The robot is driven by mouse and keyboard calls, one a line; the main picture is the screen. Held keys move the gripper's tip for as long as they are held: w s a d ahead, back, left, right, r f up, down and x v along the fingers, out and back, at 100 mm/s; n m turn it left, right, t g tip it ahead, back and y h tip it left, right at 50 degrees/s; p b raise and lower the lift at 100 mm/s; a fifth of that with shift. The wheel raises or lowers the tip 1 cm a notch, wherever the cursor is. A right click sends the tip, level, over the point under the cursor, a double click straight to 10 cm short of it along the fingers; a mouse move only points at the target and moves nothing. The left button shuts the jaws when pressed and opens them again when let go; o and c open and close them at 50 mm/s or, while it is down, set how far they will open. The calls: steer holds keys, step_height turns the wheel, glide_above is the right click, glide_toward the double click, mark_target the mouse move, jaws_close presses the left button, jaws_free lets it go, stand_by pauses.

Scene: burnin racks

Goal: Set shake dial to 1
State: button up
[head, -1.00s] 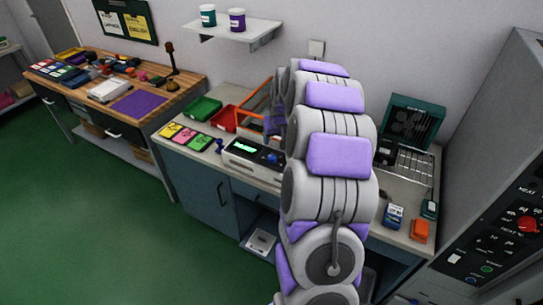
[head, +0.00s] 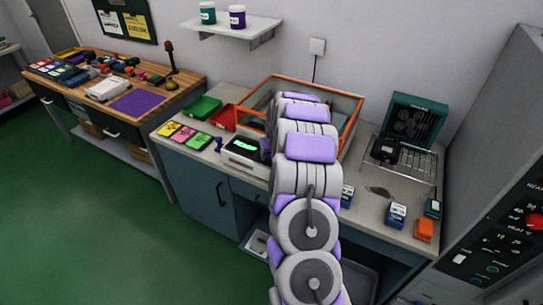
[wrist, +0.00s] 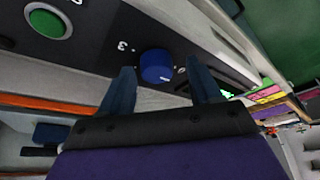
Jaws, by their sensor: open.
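In the wrist view a blue round dial (wrist: 157,66) sits on a dark panel, with a "3" printed to its left. My gripper (wrist: 160,70) is open, with one dark blue finger on each side of the dial as seen; I cannot tell whether they touch it. The dial's pointer and setting are not readable. In the head view the white device with a lit green display (head: 243,148) stands on the grey bench. My arm hides its right part, and my gripper is hidden there.
A round green button (wrist: 47,20) is on the same panel. In the head view an orange-framed clear box (head: 350,92) stands behind my arm. Coloured cards (head: 184,134) and red and green trays lie left of the device. A dark green case (head: 412,115) is at right.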

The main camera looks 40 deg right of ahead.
steer(key=shift+d+f, duration=0.25)
steer(key=shift+d, duration=0.25)
steer(key=shift+a+r, duration=0.1)
steer(key=shift+a, duration=0.25)
steer(key=c, duration=0.4)
steer(key=shift+d, duration=0.1)
steer(key=c, duration=0.6)
